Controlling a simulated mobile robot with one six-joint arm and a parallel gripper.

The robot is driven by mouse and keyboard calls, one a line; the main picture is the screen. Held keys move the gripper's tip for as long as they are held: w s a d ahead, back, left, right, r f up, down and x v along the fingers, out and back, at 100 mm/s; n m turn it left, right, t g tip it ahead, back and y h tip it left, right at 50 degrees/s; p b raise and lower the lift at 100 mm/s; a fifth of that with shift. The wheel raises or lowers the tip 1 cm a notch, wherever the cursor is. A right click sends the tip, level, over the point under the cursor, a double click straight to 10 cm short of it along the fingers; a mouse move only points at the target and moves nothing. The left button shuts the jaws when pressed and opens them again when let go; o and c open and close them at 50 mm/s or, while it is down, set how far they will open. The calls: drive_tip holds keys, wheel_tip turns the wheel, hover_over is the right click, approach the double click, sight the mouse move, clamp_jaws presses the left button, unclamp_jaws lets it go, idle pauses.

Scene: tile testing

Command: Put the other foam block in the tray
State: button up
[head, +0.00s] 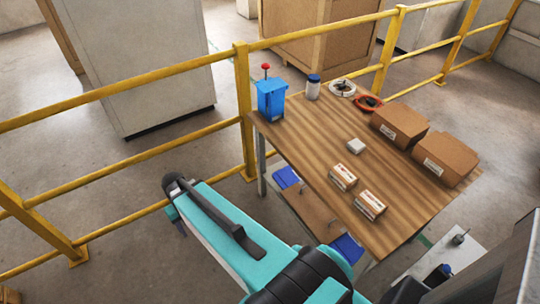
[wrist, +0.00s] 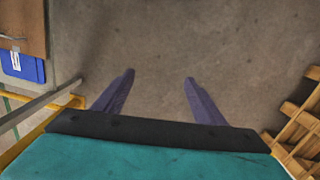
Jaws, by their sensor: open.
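My gripper (wrist: 160,77) is open and empty in the wrist view, its two purple fingers over bare concrete floor. A small white block (head: 356,147), possibly foam, lies near the middle of the wooden table (head: 318,128) in the head view. My gripper is away from it, off the table. I cannot tell a tray for certain. Flat blue pieces lie below the tabletop, one at the left (head: 286,178) and one nearer (head: 347,247). A blue piece (wrist: 22,66) also shows in the wrist view.
Two small labelled boxes (head: 343,177) (head: 370,204) lie at the table's front. Two brown cartons (head: 399,125) (head: 444,158) stand right. Yellow railing (head: 245,110) runs behind.

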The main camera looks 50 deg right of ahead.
drive_tip(key=s+a+f+g, duration=0.1)
drive_tip(key=s+f, duration=0.4)
drive_tip(key=s, duration=0.3)
drive_tip(key=s+a+f+n+g, duration=0.1)
drive_tip(key=s+a+f+g, duration=0.1)
drive_tip(key=s+f, duration=0.3)
drive_tip(key=s+a+f+g, duration=0.1)
drive_tip(key=s+f, duration=0.4)
drive_tip(key=s, duration=0.6)
drive_tip(key=shift+s+a+f+n+g, duration=0.25)
drive_tip(key=shift+n+g, duration=0.15)
drive_tip(key=shift+g, duration=0.2)
drive_tip(key=shift+r, duration=0.1)
